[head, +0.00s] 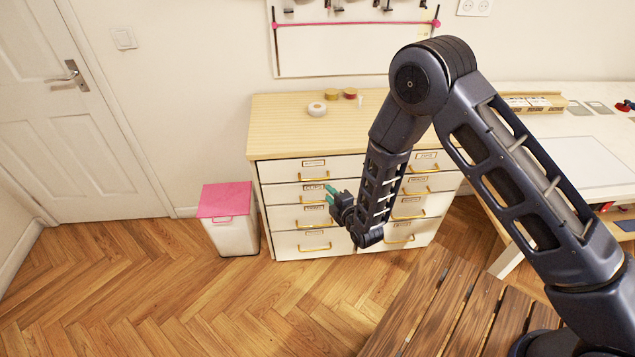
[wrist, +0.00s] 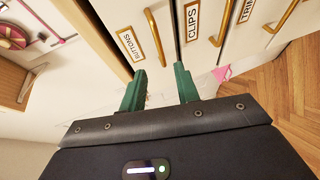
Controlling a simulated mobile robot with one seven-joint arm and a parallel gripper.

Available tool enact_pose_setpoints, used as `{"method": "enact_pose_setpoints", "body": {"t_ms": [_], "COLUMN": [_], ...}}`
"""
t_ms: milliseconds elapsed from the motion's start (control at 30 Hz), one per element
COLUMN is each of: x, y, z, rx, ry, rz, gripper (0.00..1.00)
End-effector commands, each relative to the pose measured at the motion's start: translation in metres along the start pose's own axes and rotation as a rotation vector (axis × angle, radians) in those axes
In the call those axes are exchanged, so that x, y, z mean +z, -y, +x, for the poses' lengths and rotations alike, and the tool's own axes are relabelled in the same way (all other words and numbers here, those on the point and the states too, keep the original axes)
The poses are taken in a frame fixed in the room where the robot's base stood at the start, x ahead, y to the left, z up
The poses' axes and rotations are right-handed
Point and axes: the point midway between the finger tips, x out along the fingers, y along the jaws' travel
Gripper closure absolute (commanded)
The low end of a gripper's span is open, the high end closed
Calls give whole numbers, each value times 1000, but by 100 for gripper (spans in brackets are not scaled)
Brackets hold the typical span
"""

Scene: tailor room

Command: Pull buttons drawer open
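The buttons drawer (wrist: 136,20) shows in the wrist view with its label turned sideways and a gold bar handle (wrist: 155,36). The drawer looks shut. My gripper (wrist: 160,82) has two green fingers, apart with nothing between them. The buttons handle lies ahead of the gap, not between the fingers. In the head view my gripper (head: 331,191) is in front of the left column, around the upper drawers.
The clips drawer (wrist: 205,50) is beside the buttons drawer in the wrist view, with its own handle (wrist: 222,22). A white bin with a pink lid (head: 225,200) stands left of the cabinet. Tape rolls (head: 317,109) lie on the cabinet top. A wooden slatted surface (head: 440,305) is at the front.

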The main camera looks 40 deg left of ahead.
Motion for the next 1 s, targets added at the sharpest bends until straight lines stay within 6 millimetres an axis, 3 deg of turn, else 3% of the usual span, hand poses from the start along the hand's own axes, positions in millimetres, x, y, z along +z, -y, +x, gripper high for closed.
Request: {"method": "enact_pose_setpoints", "body": {"t_ms": [500,700,1000], "x": [1,0,0], "y": [-1,-1,-1], "z": [81,96,100], "rx": [0,0,0], "ry": [1,0,0], "rz": [2,2,2], "gripper": [68,68,68]}}
